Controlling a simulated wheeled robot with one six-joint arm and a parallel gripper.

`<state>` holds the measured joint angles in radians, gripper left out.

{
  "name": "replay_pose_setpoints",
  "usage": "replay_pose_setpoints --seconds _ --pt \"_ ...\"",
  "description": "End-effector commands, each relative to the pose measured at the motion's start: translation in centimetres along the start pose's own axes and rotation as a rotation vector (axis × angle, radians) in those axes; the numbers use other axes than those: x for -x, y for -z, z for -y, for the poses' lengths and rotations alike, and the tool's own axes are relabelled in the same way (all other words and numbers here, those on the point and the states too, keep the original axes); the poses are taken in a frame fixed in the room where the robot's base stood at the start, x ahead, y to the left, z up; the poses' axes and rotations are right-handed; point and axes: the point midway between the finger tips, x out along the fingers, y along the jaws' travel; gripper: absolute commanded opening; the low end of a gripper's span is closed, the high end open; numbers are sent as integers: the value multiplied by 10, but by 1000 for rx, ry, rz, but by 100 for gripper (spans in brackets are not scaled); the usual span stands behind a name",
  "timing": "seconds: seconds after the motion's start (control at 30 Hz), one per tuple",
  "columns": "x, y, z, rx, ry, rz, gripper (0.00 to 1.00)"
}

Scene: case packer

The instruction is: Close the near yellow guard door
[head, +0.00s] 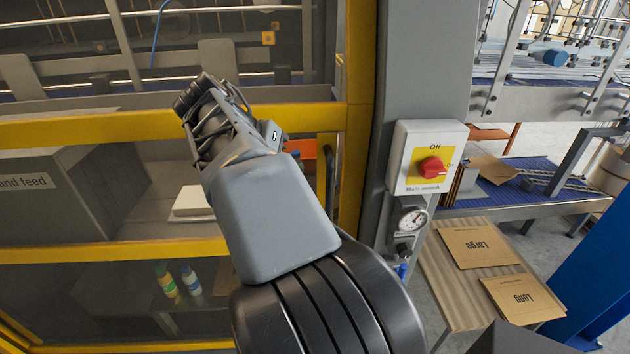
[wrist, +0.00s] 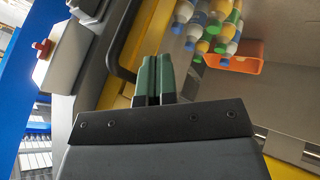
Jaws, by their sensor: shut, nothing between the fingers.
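The near yellow guard door (head: 357,110) has a yellow frame with clear panels and fills the left and middle of the head view. Its right upright is beside the grey post (head: 425,60); I cannot tell whether a small gap is left. A dark bar handle (head: 331,172) is on this upright, partly hidden by my arm, and also shows in the wrist view (wrist: 121,45). My gripper (wrist: 158,62) has its two green fingers together, empty, just right of the handle in the wrist view. In the head view my arm reaches up across the door and the fingertips cannot be made out.
A main switch box (head: 428,157) and a gauge (head: 411,218) are on the grey post. A small table (head: 455,290) with flat cartons stands right. Behind the panels are a grey feed box (head: 60,205) and bottles. An orange bin (wrist: 235,57) with bottles shows in the wrist view.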

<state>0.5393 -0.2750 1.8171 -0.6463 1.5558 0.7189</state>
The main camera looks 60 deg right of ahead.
Motion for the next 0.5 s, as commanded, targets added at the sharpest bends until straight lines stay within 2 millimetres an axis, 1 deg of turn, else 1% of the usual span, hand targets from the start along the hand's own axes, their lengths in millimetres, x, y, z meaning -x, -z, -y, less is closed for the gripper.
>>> replay_pose_setpoints --seconds 0.03,0.1,0.3,0.4,0.5 --pt "-10 -1 -1 -1 -2 4 0" --pt "-24 0 -1 0 -3 4 0" --pt "-59 -1 0 2 0 3 0" --pt "-63 0 -14 -2 1 1 0" --pt "-68 0 -23 0 2 1 0"
